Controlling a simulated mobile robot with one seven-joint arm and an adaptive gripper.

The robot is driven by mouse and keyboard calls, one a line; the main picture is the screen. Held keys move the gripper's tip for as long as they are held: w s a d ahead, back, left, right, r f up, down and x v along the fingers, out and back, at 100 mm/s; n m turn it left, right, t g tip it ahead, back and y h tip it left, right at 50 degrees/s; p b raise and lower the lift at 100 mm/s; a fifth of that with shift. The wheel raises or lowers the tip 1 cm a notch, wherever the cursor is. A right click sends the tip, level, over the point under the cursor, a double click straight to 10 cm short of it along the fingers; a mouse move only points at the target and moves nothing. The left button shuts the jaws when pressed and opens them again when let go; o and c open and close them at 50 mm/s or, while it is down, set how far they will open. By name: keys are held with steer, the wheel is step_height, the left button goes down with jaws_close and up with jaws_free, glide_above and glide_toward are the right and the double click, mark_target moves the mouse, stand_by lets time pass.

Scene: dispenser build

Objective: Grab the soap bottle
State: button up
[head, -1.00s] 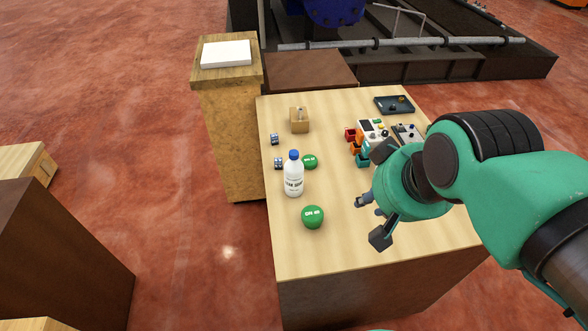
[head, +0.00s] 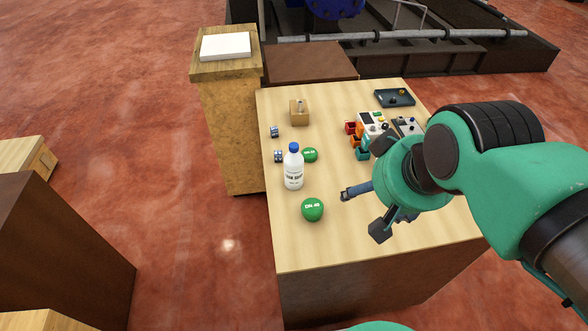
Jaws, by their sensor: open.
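The soap bottle (head: 293,171) is white and partly clear, with a blue cap and a printed label. It stands upright on the left part of the light wooden table (head: 340,240). My gripper (head: 361,209) is open and empty, to the right of the bottle and apart from it. Its fingers point left. The back of my gripper is partly hidden by my green wrist.
A green round object (head: 312,209) sits in front of the bottle, and another (head: 310,155) sits close behind it. Small dice-like blocks (head: 278,156) and a wooden box (head: 299,112) lie farther back. Coloured bins (head: 362,154) and a dark tray (head: 395,98) are at the back right.

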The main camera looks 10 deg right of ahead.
steer(key=shift+r, duration=0.1)
steer(key=g+p, duration=0.6)
steer(key=p, duration=0.7)
glide_above(294, 145)
step_height(294, 145, down, 10)
steer(key=shift+d+r, duration=0.1)
steer(key=shift+r, duration=0.1)
steer(key=shift+w+f, duration=0.1)
steer(key=shift+f, duration=0.25)
steer(key=shift+f, duration=4.3)
